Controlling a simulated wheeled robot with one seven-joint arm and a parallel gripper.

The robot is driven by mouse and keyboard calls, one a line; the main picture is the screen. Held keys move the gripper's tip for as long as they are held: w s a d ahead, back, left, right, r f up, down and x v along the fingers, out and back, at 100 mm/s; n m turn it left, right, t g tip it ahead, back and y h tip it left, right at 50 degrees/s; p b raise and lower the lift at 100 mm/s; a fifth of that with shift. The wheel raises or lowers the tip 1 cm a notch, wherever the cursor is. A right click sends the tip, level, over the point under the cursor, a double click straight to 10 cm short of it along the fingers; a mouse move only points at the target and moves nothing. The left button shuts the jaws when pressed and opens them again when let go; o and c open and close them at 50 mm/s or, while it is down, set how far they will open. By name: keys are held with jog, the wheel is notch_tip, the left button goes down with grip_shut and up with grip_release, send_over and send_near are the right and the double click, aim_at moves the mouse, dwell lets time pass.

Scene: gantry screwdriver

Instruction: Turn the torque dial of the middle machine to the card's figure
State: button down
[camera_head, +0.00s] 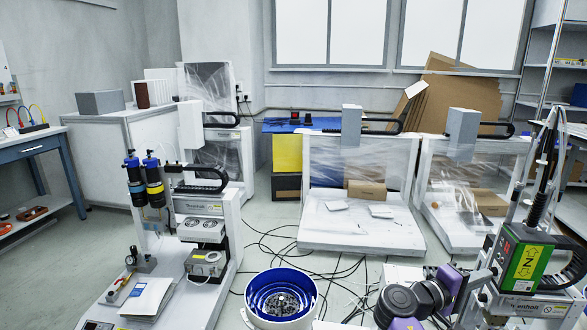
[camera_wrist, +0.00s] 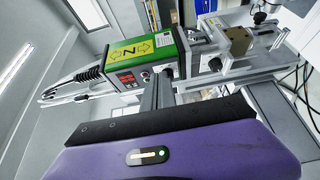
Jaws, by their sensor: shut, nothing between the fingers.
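A machine head with a green case (camera_head: 522,262), a yellow Z label and a red display stands at the right of the head view. In the wrist view the green case (camera_wrist: 132,60) is close ahead, with its red display and small dark knobs below the label. I cannot tell which knob is a torque dial, or read the display. My gripper (camera_wrist: 157,80) is shut and empty; its dark grey fingers point at the case's lower right corner. I cannot tell whether they touch it. No card with a readable figure shows.
A white bowl feeder with a blue inside (camera_head: 281,299) stands front centre. A bench machine (camera_head: 200,225) is at left, with a booklet (camera_head: 147,296) on its base. Wrapped machines (camera_head: 360,190) stand at the back. Black cables (camera_head: 340,275) lie on the floor.

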aim_at(498, 278)
jog(key=shift+w+a+b, duration=0.15)
jog(key=shift+w+a, duration=0.1)
jog(key=shift+a, duration=0.65)
jog(key=shift+w+a+b, duration=0.15)
jog(key=shift+w+a, duration=0.1)
jog(key=shift+a, duration=0.6)
jog(key=shift+s+d+f+b, duration=0.15)
jog(key=shift+s+d+f, duration=0.15)
jog(key=shift+d, duration=0.7)
jog(key=shift+s+d+f+b, duration=0.15)
jog(key=shift+d+f, duration=0.1)
jog(key=shift+d, duration=0.7)
jog(key=shift+s+d+f+b, duration=0.15)
jog(key=shift+s+d+f, duration=0.15)
jog(key=shift+d, duration=0.7)
jog(key=shift+w, duration=0.2)
